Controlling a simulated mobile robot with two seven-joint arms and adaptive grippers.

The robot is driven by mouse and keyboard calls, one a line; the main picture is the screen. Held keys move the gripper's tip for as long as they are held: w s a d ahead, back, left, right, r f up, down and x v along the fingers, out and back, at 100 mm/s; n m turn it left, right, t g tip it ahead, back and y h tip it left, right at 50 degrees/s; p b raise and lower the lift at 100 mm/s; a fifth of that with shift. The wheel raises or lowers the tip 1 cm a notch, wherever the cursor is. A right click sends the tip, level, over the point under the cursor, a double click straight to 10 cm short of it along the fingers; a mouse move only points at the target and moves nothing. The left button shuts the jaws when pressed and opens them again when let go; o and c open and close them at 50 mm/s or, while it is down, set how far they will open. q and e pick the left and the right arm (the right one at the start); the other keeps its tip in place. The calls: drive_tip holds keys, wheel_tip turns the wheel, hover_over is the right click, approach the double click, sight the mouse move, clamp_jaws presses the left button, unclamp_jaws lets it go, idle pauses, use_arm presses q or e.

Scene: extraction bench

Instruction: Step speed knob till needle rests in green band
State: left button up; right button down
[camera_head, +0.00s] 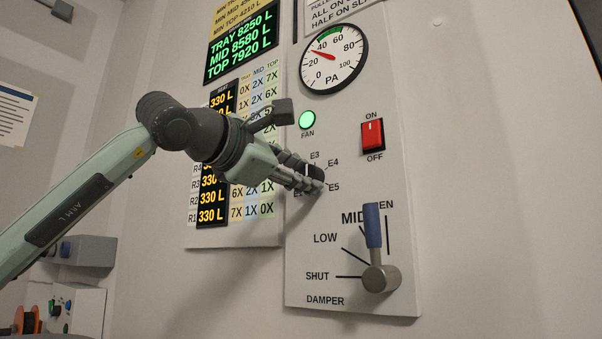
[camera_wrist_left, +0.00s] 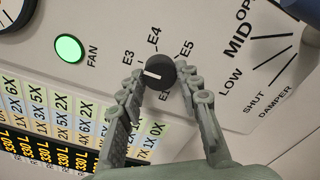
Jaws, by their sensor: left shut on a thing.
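The dark speed knob (camera_wrist_left: 161,72) sits between the fingers of my left gripper (camera_wrist_left: 158,84), which is shut on it. Its white mark points left in the left wrist view, a little below E3. E3, E4 and E5 show around it; other labels are partly hidden by my fingers. In the head view my left gripper (camera_head: 318,178) reaches the panel from the left and covers part of the knob (camera_head: 316,172). The round PA gauge (camera_head: 334,75) has a red needle (camera_head: 322,54) between 20 and 40, left of the green band (camera_head: 329,33). My right gripper is not in view.
The green FAN lamp (camera_head: 307,120) is lit. A red rocker switch (camera_head: 372,134) is right of it. The blue-handled damper lever (camera_head: 373,226) points up, near MID, below and right of my gripper. A readout and table board (camera_head: 243,232) is behind my arm.

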use_arm(q)
drive_tip(key=o, duration=1.1)
drive_tip(key=shift+o, duration=0.2)
drive_tip(key=v, duration=1.2)
